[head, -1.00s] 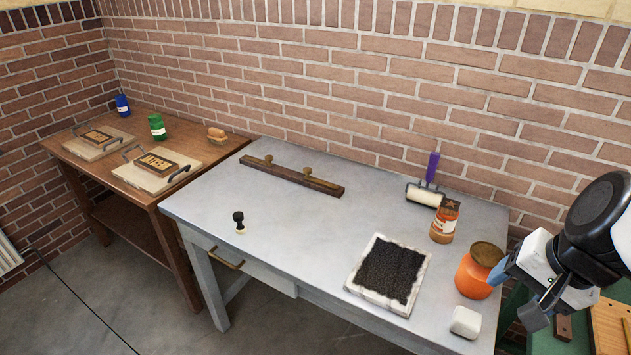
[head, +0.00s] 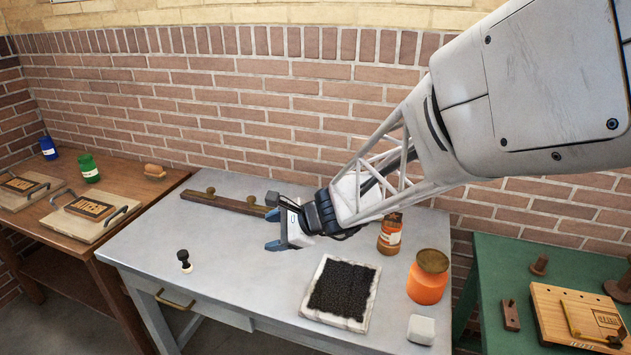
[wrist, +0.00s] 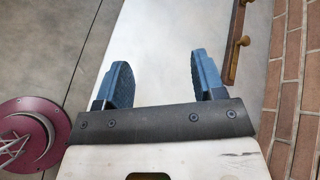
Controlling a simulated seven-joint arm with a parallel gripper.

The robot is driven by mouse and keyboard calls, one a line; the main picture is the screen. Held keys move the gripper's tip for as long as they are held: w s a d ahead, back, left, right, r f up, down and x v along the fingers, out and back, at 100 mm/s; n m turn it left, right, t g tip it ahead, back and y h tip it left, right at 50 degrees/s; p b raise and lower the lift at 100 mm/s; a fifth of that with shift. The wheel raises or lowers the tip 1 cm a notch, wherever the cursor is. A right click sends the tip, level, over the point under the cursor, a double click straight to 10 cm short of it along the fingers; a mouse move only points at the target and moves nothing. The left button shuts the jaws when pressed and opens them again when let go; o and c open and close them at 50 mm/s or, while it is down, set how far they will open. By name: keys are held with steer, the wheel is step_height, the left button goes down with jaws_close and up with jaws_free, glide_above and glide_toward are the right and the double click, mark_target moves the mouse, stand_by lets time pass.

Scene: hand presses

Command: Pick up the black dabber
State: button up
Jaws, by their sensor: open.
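The black dabber (head: 184,257), with a black knob on top and a white lower part, stands upright on the grey metal table (head: 165,222) near its front left edge in the head view. My gripper (head: 272,229) is open and empty above the middle of the table, to the right of the dabber and apart from it. In the wrist view the two blue fingers of my gripper (wrist: 160,65) are spread over bare tabletop, and the dabber does not show there.
A wooden bar with brass knobs (head: 228,203) lies along the table's back. A white-framed black pad (head: 341,287), an orange jar (head: 428,278), a labelled jar (head: 390,236) and a white block (head: 421,329) stand to the right. Space around the dabber is clear.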

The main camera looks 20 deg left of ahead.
steer(key=a+f+m+y, duration=0.1)
steer(key=a+f+m, duration=0.1)
steer(key=a+f, duration=0.35)
steer(key=a+f+m, duration=0.2)
steer(key=a, duration=0.6)
steer(key=m+t, duration=0.1)
steer(key=m, duration=0.3)
glide_toward(187, 262)
steer(key=a+f, duration=0.1)
steer(key=a, duration=0.1)
steer(key=shift+a+f+y, duration=0.3)
steer(key=shift+f+y, duration=0.1)
steer(key=shift+x, duration=1.25)
steer(key=shift+x, duration=2.6)
steer(key=c, duration=1)
